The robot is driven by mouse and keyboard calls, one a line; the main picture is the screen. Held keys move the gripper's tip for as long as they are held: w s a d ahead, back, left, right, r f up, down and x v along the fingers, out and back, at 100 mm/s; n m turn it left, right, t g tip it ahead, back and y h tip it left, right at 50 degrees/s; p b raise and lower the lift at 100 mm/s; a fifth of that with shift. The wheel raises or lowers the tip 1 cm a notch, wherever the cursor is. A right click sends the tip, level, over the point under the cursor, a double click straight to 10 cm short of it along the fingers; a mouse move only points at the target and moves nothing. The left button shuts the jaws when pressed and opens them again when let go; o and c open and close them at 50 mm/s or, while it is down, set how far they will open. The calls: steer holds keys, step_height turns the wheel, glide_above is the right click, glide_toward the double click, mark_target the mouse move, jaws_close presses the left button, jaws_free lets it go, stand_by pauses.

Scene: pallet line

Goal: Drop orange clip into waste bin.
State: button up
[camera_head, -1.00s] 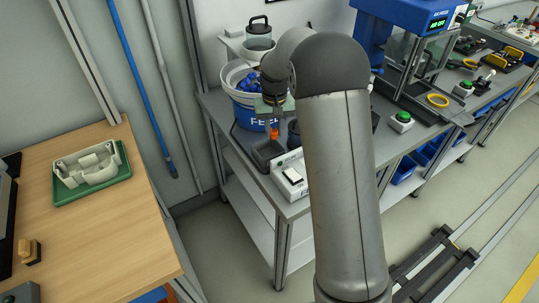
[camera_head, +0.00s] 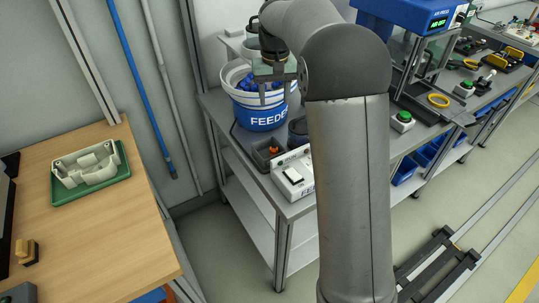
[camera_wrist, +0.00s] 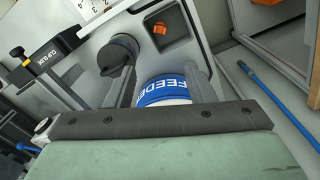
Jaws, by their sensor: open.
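The orange clip (camera_head: 273,150) lies inside a small dark open-top bin (camera_head: 261,157) at the near left corner of the grey workbench. The wrist view also shows the orange clip (camera_wrist: 160,28) in the dark bin (camera_wrist: 180,25). No label on the bin can be read. My gripper (camera_head: 274,96) is open and empty, pointing down in front of the blue and white feeder bucket, above and apart from the clip. The clip's lower part is hidden by the bin wall.
The FEEDER bucket (camera_head: 260,112) stands just behind the dark bin. A white switch box (camera_head: 292,176) sits in front, and a dark round container (camera_head: 297,131) to the right. A wooden table (camera_head: 95,225) at left holds a green tray (camera_head: 118,184).

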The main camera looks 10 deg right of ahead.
step_height(320, 180, up, 6)
stand_by(0.6)
steer(key=s+f, duration=0.4)
steer(key=s, duration=0.7)
steer(key=s+f, duration=0.4)
steer(key=s, duration=0.8)
steer(key=s+f, duration=0.4)
steer(key=s, duration=0.7)
steer(key=shift+s+a+f+n+t, duration=0.2)
steer(key=shift+s+f+n+t, duration=0.1)
steer(key=shift+s+f, duration=0.05)
